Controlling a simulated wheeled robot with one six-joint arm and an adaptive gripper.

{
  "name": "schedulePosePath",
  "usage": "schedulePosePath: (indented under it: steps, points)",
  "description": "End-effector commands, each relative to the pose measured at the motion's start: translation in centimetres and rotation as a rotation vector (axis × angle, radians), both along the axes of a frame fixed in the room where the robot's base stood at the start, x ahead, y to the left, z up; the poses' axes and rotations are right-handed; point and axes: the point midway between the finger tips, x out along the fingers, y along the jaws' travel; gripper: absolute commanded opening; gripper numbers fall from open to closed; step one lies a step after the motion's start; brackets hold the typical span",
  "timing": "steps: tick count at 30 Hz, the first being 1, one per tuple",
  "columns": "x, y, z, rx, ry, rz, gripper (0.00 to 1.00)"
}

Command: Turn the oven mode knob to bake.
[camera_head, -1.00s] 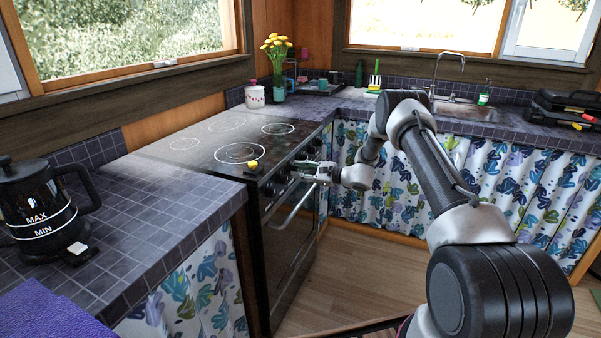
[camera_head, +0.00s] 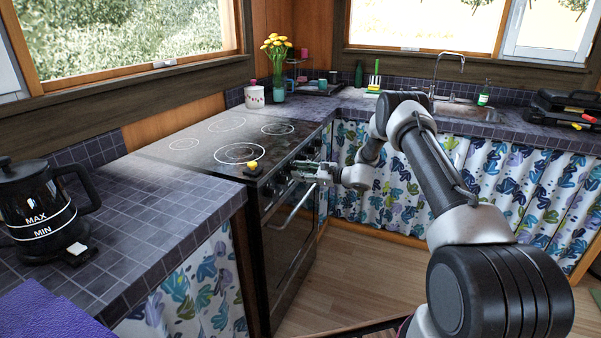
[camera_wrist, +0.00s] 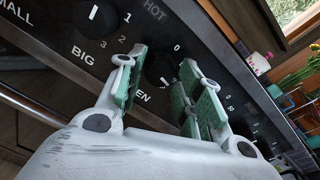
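The oven mode knob is taken to be the black knob (camera_wrist: 160,68) on the dark control panel in the wrist view, above a label partly hidden by my gripper, of which "EN" shows. A small white mark is on its lower side. I cannot read its setting or see a bake label. My gripper (camera_wrist: 162,72) has its two green-padded fingers on either side of this knob, apart, with small gaps seeming to show. In the head view my gripper (camera_head: 307,171) is at the front panel of the oven (camera_head: 285,255); the knob there is hidden or too small to tell.
Another knob (camera_wrist: 96,20) marked "BIG" is close to my left finger. The oven door handle (camera_head: 290,208) runs below the panel. A small yellow-topped object (camera_head: 253,168) sits at the stove's front edge. The kettle (camera_head: 40,205) stands left; the wooden floor (camera_head: 345,262) in front is clear.

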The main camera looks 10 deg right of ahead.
Motion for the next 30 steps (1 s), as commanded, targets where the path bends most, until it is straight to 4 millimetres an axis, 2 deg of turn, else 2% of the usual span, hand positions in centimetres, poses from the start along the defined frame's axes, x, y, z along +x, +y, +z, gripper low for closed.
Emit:
schedulePosePath:
  steps: [10,14,17,24,30]
  points:
    - [0.0,0.1,0.1,0.001,-0.002,0.002,0.52]
    - [-0.4,-0.6,0.1,0.001,0.0,0.0,0.52]
    - [-1.3,-1.9,0.3,0.003,-0.001,-0.001,0.52]
    - [-4.4,-6.4,0.8,0.001,-0.001,-0.002,0.52]
    - [-6.3,-8.9,1.0,0.001,0.0,0.0,0.52]
